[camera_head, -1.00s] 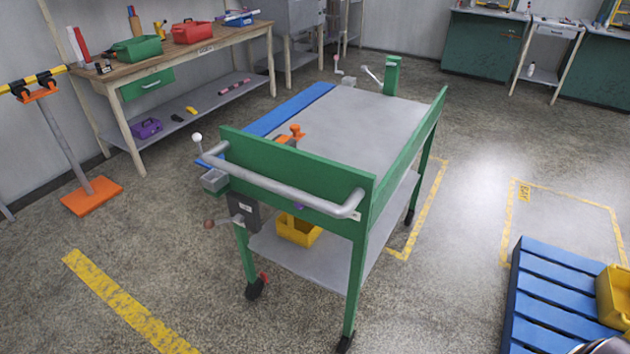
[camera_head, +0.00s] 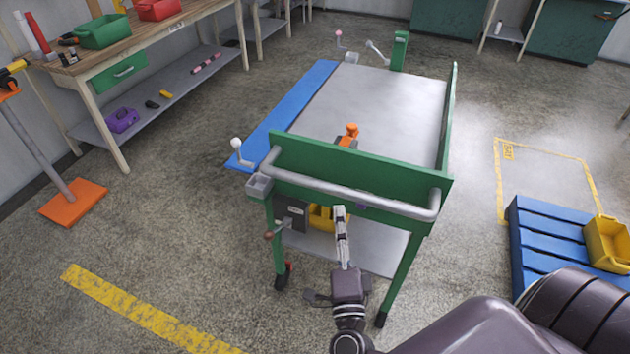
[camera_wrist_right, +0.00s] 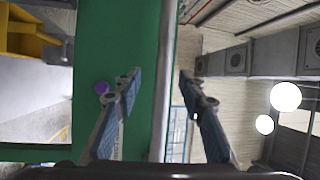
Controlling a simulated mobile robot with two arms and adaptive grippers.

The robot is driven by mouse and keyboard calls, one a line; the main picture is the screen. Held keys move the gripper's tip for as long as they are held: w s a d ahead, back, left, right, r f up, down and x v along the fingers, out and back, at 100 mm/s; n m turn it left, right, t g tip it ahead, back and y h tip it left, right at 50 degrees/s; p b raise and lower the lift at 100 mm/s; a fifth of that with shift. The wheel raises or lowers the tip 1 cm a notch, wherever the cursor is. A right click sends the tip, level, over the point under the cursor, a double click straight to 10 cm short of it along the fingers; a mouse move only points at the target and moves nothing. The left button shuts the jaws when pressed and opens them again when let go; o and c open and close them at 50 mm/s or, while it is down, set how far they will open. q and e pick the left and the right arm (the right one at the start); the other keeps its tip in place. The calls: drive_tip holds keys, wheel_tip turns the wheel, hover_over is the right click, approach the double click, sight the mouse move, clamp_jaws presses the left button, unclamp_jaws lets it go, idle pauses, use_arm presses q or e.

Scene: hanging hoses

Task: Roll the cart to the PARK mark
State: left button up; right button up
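The green cart (camera_head: 360,200) with a grey top stands upright in the middle of the head view. Its grey push handle (camera_head: 350,196) runs along its near end. My right gripper (camera_head: 340,212) is at the near side of the handle, near its middle. In the right wrist view my right gripper (camera_wrist_right: 158,84) is open, with the grey handle bar (camera_wrist_right: 164,100) showing between its fingers, not clamped. The green end panel (camera_wrist_right: 110,30) fills the area beside it. No lettering reading PARK is legible. My left gripper is not in view.
A blue slatted pallet (camera_head: 550,240) with a yellow bin (camera_head: 608,243) stands at the right. A yellow floor outline (camera_head: 545,152) lies behind it. A workbench (camera_head: 130,50) and an orange-based stand (camera_head: 73,203) are at the left. Floor around a yellow tape line (camera_head: 140,310) is clear.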

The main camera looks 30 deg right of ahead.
sight(343, 197)
drive_tip(key=shift+m+h, duration=0.4)
drive_tip(key=w+d+r, duration=0.1)
drive_tip(key=w+d+p, duration=0.1)
drive_tip(key=shift+w+d+r, duration=0.35)
drive_tip(key=shift+d+r, duration=0.05)
drive_tip(key=x, duration=0.2)
drive_tip(key=shift+w+p, duration=0.35)
drive_tip(key=shift+p, duration=0.05)
drive_tip(key=shift+w+d, duration=0.25)
drive_tip(key=shift+w, duration=0.3)
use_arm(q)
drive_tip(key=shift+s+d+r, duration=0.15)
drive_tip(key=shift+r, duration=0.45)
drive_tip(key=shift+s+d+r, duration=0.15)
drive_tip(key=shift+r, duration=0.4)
use_arm(e)
drive_tip(key=c, duration=0.9)
clamp_jaws()
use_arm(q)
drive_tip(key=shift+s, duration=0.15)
